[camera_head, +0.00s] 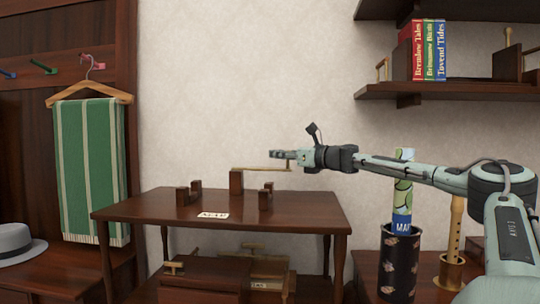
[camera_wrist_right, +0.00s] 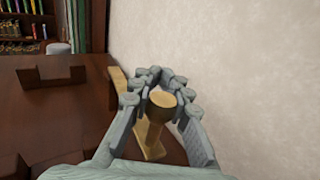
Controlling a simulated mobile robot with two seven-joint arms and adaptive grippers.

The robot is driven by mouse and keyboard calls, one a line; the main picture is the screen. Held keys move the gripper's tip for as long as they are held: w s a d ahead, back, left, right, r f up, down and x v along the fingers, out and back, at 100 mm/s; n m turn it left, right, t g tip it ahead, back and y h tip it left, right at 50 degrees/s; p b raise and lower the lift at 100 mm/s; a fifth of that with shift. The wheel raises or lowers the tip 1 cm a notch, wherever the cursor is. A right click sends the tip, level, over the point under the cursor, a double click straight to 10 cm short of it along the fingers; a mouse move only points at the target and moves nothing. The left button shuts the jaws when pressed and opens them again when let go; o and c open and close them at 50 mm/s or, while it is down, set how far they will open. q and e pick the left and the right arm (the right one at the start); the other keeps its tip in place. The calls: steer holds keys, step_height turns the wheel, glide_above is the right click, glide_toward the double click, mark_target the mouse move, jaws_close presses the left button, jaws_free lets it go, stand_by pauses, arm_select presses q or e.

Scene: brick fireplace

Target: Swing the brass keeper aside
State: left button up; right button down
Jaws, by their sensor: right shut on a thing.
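The brass keeper (camera_head: 258,168) is a thin brass bar above the dark wooden table, running right from the top of a wooden post (camera_head: 236,182). My right gripper (camera_head: 280,154) is at the bar's right end. In the right wrist view its fingers (camera_wrist_right: 160,92) are closed around the keeper's round brass knob (camera_wrist_right: 163,98). More of the brass bar shows below the knob and beyond the left finger. The fingers partly hide the bar. My left gripper is not in view.
The table (camera_head: 170,208) bears small notched wooden blocks (camera_head: 188,193) and a white label (camera_head: 213,216). A black pot (camera_head: 398,265) with a rolled map (camera_head: 403,190) stands right, below my right arm. A shelf with books (camera_head: 428,50) is above. The wall is close behind.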

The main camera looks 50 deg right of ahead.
steer(key=shift+w, duration=0.2)
stand_by(0.6)
steer(key=c, duration=1.5)
jaws_free()
steer(key=shift+w+a, duration=0.15)
steer(key=shift+w, duration=0.05)
steer(key=shift+s, duration=0.1)
step_height(320, 180, up, 10)
steer(key=shift+c, duration=0.3)
